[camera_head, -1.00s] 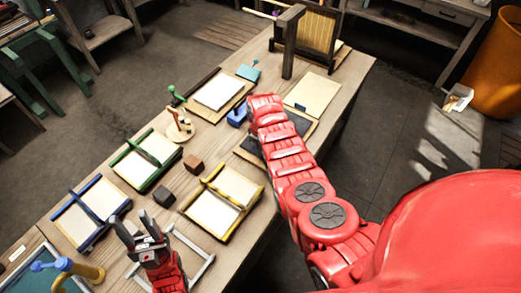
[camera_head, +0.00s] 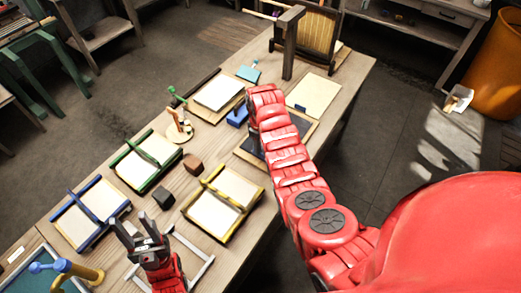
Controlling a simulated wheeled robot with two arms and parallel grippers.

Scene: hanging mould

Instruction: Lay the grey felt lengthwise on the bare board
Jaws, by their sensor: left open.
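A dark grey sheet (camera_head: 301,123), which looks like the grey felt, lies on a tan board at the bench's right edge, partly hidden under my right arm. A bare, pale tan board (camera_head: 313,95) lies just beyond it. My left gripper (camera_head: 132,217) is open and empty at the near end of the bench, its fingers pointing up the picture. My right arm reaches in from the right over the dark sheet.
A board with a white sheet (camera_head: 218,92), a blue block (camera_head: 237,116), and yellow (camera_head: 224,204), green (camera_head: 147,161) and blue (camera_head: 90,213) frames crowd the bench. An upright framed screen (camera_head: 305,35) stands at the far end.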

